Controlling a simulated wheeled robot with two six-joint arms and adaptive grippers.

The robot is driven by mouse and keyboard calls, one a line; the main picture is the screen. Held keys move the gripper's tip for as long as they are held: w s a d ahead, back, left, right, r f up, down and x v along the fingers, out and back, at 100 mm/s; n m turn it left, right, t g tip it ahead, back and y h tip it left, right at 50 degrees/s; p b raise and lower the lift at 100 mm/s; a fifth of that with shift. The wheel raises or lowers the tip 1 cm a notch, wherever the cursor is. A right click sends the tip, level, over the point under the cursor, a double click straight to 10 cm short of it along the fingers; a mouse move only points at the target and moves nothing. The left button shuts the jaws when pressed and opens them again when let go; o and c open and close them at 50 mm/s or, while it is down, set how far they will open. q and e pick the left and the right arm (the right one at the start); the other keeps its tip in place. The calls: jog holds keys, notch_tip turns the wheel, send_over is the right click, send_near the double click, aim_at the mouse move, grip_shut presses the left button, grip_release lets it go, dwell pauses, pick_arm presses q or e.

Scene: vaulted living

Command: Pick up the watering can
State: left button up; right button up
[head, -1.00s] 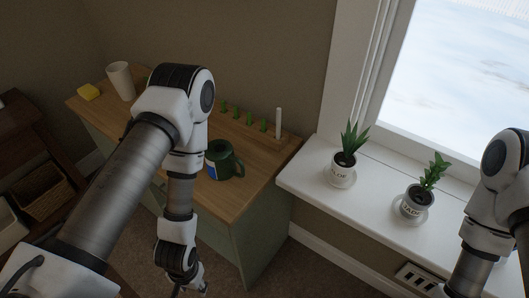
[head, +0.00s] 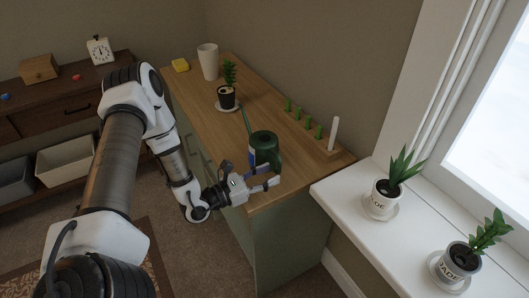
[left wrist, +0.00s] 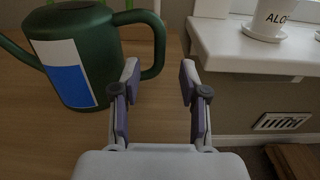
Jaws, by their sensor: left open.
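The dark green watering can (head: 264,149) stands upright near the front right end of the wooden cabinet top. In the left wrist view the can (left wrist: 88,62) fills the upper left, with a white and blue label, its spout to the left and its loop handle (left wrist: 157,45) to the right. My left gripper (head: 272,176) is at the cabinet's front edge, close to the can. In the left wrist view the left gripper's fingers (left wrist: 158,82) are apart with nothing between them. The handle's outer curve shows beyond the left finger, partly across the gap. Contact cannot be told.
A white windowsill (head: 345,195) with two potted plants is at right.

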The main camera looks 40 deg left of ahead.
aim_at(277, 169)
pick_arm(q)
jog(key=x, duration=0.4)
jog(key=shift+w+r, duration=0.1)
jog(key=shift+w, duration=0.1)
grip_shut()
